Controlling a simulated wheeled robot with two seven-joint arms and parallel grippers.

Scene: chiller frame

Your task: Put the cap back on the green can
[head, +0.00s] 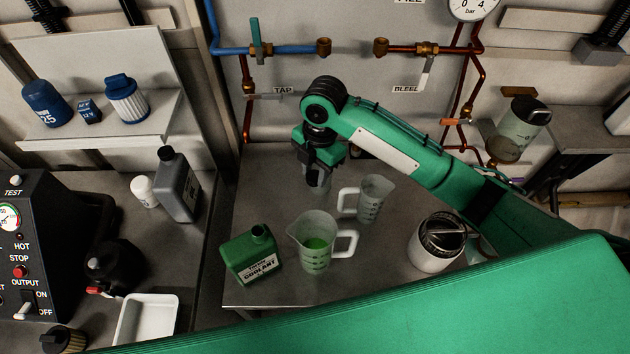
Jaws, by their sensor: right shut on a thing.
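The green can (252,258), labelled as coolant, stands upright at the front left of the middle bench. Its neck (260,233) looks open, with no cap on it. My right gripper (318,182) points down above the rear of this bench, behind and to the right of the can. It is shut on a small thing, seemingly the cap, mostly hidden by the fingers. No cap shows elsewhere. My left gripper is not in view.
A measuring jug (316,243) with green liquid stands right of the can. A second jug (370,198) stands behind it. A white, dark-lidded container (437,240) stands to the right. The bench (262,180) is clear at the rear left. Pipes and valves line the wall.

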